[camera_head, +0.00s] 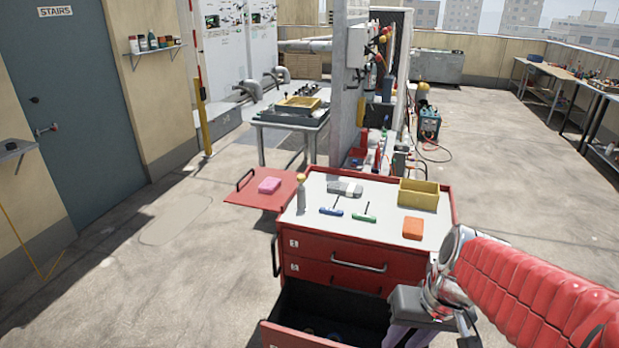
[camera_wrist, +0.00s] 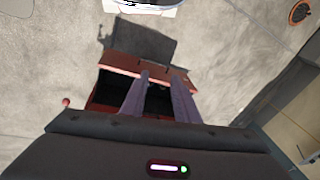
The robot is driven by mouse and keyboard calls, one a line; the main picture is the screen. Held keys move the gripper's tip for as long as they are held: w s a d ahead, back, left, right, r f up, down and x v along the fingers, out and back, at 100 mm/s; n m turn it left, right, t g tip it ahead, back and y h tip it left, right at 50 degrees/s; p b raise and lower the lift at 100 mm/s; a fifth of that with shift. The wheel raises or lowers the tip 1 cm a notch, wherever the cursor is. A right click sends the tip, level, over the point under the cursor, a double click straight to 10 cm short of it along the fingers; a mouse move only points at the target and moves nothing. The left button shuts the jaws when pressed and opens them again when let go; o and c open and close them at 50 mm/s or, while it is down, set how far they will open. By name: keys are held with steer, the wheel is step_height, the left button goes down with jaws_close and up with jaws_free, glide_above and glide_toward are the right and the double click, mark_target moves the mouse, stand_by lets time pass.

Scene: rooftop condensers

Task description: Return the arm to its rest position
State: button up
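My gripper (camera_head: 408,335) is at the lower right in the head view, in front of the right side of the red tool cabinet (camera_head: 442,205). Its fingers point down, with the tips near or past the picture's bottom edge. In the wrist view my gripper (camera_wrist: 162,76) has its two grey-purple fingers apart with nothing between them. The cabinet's bottom drawer (camera_head: 290,338) is pulled out, with a dark inside. The drawer (camera_wrist: 150,66) also shows behind the fingers in the wrist view. I cannot tell whether the fingers touch it.
The cabinet's white top holds a yellow bin (camera_head: 418,194), an orange block (camera_head: 413,229), a bottle (camera_head: 301,193), a grey item (camera_head: 345,188) and blue (camera_head: 331,211) and green (camera_head: 364,218) handled tools. A pink block (camera_head: 269,185) lies on the side shelf (camera_head: 255,199). Floor at left is clear.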

steer(key=s+a+r+t+h, duration=0.1)
steer(key=s+r+t, duration=0.3)
steer(key=r, duration=0.4)
steer(key=shift+s+a+r+n+h, duration=0.25)
steer(key=shift+s+n+h, duration=0.2)
steer(key=shift+h, duration=0.15)
